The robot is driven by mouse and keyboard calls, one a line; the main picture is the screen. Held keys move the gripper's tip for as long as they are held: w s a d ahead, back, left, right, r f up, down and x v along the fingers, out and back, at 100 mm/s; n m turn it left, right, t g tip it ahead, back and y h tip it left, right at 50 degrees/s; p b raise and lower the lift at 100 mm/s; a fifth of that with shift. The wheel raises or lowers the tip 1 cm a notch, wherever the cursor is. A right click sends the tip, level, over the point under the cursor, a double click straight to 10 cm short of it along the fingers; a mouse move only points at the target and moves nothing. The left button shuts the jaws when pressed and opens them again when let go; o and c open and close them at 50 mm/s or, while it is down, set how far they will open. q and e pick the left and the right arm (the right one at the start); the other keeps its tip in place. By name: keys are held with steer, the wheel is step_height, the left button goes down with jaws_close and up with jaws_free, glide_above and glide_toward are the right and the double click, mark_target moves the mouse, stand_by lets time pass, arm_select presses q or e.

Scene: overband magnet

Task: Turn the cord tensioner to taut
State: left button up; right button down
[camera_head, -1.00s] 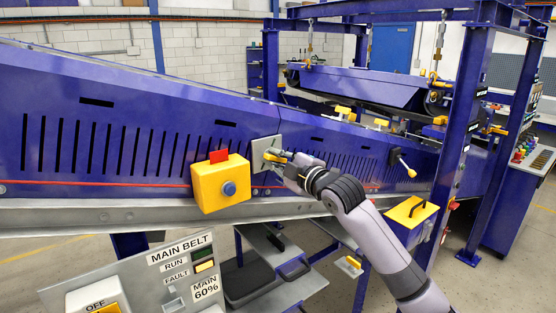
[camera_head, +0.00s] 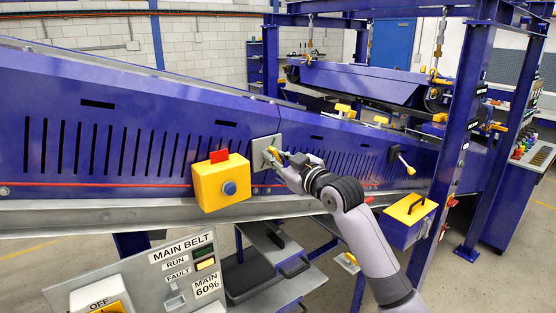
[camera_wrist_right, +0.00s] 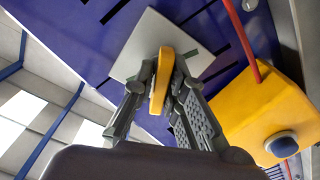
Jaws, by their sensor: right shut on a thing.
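The cord tensioner shows as a yellow handle on a square grey plate (camera_head: 262,145) fixed to the blue conveyor side, just right of the yellow pull-cord box. In the right wrist view the yellow handle (camera_wrist_right: 161,80) stands between my fingertips, in front of the grey plate (camera_wrist_right: 150,42). My right gripper (camera_head: 279,158) is shut on this handle; in the right wrist view its fingers (camera_wrist_right: 162,85) press on both sides of it. A red cord (camera_head: 100,184) runs along the conveyor side towards the yellow box. My left gripper is not in view.
The yellow box (camera_head: 222,182) with a blue button and a red flag sits close left of the plate. A MAIN BELT panel (camera_head: 150,285) stands at lower left. A yellow-topped box (camera_head: 410,210) and a blue frame post (camera_head: 462,130) stand right of my arm.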

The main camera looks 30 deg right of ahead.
steer(key=shift+f+m, duration=0.3)
steer(key=shift+m, duration=0.1)
steer(key=m, duration=0.4)
steer(key=shift+m, duration=0.4)
steer(key=shift+a, duration=0.1)
steer(key=m, duration=0.3)
steer(key=shift+m, duration=0.4)
steer(key=c, duration=2.1)
jaws_free()
steer(key=o, duration=0.6)
steer(key=shift+r, duration=0.15)
steer(key=shift+c, duration=0.2)
